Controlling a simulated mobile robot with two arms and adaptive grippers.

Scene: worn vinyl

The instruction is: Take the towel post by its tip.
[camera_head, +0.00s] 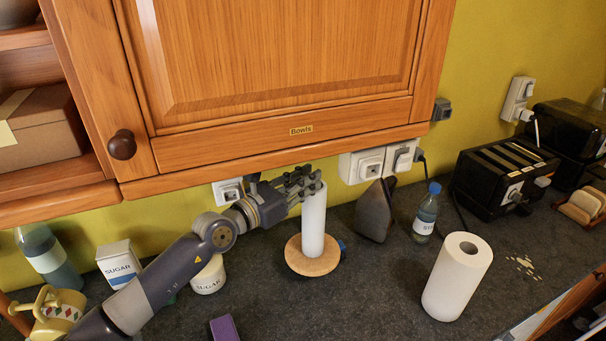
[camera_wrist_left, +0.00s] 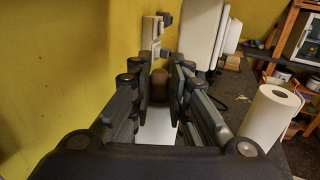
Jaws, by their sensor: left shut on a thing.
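The towel post stands upright on a round wooden base (camera_head: 312,262), with a white paper roll (camera_head: 314,222) around it. Its brown rounded tip (camera_wrist_left: 160,84) shows between the fingers in the left wrist view. My left gripper (camera_head: 306,184) reaches in from the left, under the cupboard, and is shut on the towel post at its tip. The fingers hide the tip in the head view. My right gripper is not in view.
A wooden cupboard (camera_head: 275,50) hangs low just above my left gripper. An iron (camera_head: 375,212), a water bottle (camera_head: 427,213) and a loose paper roll (camera_head: 457,278) stand to the right. A sugar tub (camera_head: 209,275) and a purple block (camera_head: 224,329) are to the left.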

